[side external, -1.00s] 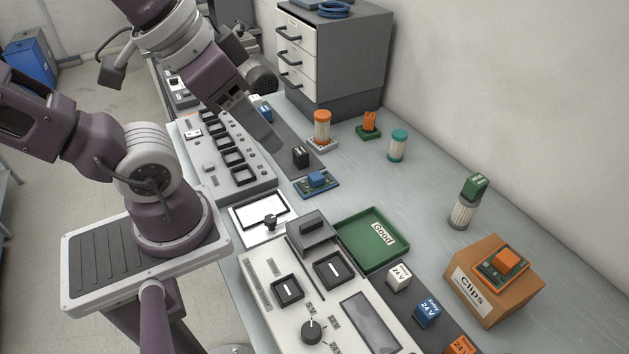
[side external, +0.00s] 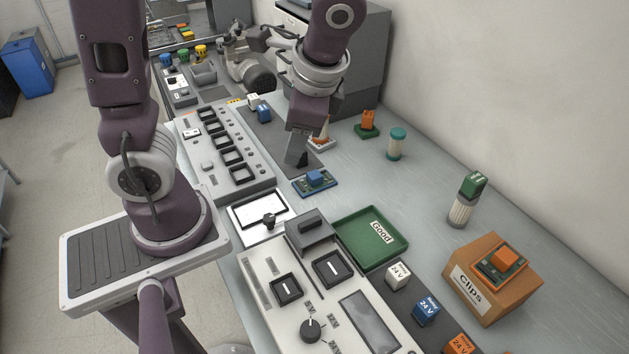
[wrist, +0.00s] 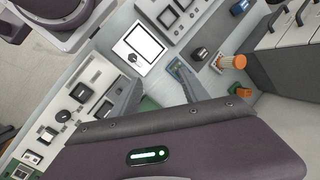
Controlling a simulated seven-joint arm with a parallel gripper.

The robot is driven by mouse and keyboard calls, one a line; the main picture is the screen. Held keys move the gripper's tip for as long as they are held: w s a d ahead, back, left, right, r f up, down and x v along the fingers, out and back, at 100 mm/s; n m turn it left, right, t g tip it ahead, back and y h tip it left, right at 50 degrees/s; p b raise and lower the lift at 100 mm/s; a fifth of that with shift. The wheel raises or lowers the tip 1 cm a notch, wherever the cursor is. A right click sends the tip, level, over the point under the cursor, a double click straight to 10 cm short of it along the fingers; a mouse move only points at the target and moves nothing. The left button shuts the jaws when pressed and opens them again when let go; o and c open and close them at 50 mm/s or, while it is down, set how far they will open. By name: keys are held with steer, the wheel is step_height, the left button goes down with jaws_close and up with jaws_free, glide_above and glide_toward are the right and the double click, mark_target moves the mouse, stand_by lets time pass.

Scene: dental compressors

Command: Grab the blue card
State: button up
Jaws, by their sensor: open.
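The blue card (side external: 317,181), a flat blue board with a raised blue block, lies on the grey bench between the long switch panel and the green tray. In the wrist view the card (wrist: 180,72) shows by the right finger, which partly hides it. My gripper (side external: 296,160) is open and points down above the bench, just behind and left of the card in the side view. In the wrist view my gripper (wrist: 158,74) has its two fingers apart with bare bench between them. The fingers look empty; their height above the card is hard to tell.
The green "Good" tray (side external: 348,246) and the white control panel (side external: 262,268) stand nearer the side camera. The orange Clips box (side external: 466,298) is at the right.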

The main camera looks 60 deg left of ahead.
steer(key=w+a+f+m+g+y, duration=0.1)
steer(key=w+f+m+y, duration=0.35)
steer(key=f, duration=0.35)
steer(key=m+t+y, duration=0.2)
steer(key=m+y, duration=0.3)
steer(key=m, duration=0.2)
glide_toward(315, 175)
steer(key=x, duration=0.3)
steer(key=shift+s+h, duration=0.25)
steer(key=shift+a+f, duration=0.2)
steer(key=shift+a, duration=0.1)
steer(key=x, duration=0.6)
steer(key=shift+w+a+r, duration=0.1)
steer(key=shift+w+a, duration=0.2)
steer(key=shift+a, duration=0.1)
jaws_close()
